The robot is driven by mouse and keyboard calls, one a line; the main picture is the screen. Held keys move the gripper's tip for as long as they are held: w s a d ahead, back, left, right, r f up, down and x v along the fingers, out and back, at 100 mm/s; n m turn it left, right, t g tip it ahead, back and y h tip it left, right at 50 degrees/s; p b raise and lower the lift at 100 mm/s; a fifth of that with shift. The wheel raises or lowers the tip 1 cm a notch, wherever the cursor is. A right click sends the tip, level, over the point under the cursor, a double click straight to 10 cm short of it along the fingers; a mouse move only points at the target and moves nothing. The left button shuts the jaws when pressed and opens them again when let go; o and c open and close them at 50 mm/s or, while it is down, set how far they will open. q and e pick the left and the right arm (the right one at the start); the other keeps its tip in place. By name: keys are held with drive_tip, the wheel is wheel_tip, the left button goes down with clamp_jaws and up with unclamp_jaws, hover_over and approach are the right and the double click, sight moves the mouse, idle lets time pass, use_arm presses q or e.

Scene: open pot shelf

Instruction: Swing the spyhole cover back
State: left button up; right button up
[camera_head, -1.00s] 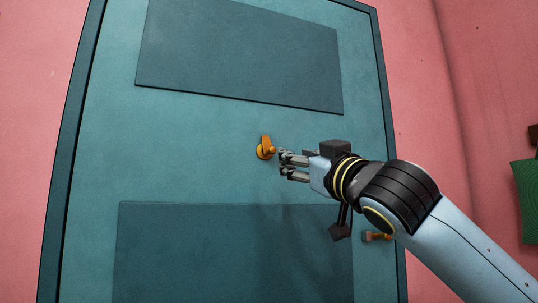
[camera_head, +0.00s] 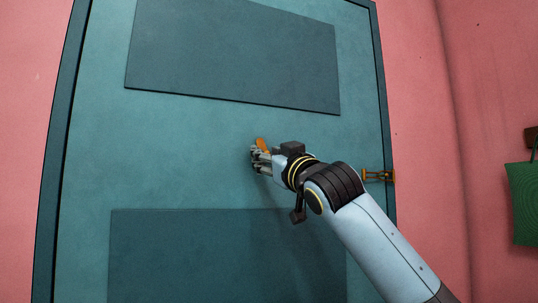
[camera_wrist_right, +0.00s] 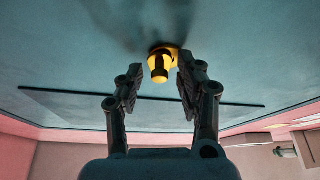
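The spyhole cover (camera_head: 262,143) is a small orange-brass piece in the middle of the teal door (camera_head: 190,150), between its two dark panels. In the head view my right gripper (camera_head: 257,156) is at the cover and hides its lower part. In the right wrist view the cover's yellow knob (camera_wrist_right: 159,68) lies between the two fingers of the gripper (camera_wrist_right: 160,72). The fingers are apart, with a visible gap to the knob on the left. The right fingertip is close to it; I cannot tell whether they touch. The spyhole itself is hidden. My left gripper is not in view.
An orange-brass door handle (camera_head: 378,176) sits at the door's right edge, just beyond my right arm. Pink walls (camera_head: 420,100) flank the door. A green hanging thing (camera_head: 523,200) is at the far right. The door surface left of the gripper is clear.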

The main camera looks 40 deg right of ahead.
clamp_jaws()
drive_tip(key=m+h+b, duration=0.1)
drive_tip(key=m, duration=0.1)
drive_tip(key=a+m+h+b, duration=0.1)
drive_tip(key=m, duration=0.1)
drive_tip(key=shift+w+f+m+h+b, duration=0.1)
drive_tip(key=shift+m+h+b, duration=0.2)
drive_tip(key=shift+m, duration=0.1)
drive_tip(key=shift+o, duration=0.8)
unclamp_jaws()
drive_tip(key=v, duration=1.2)
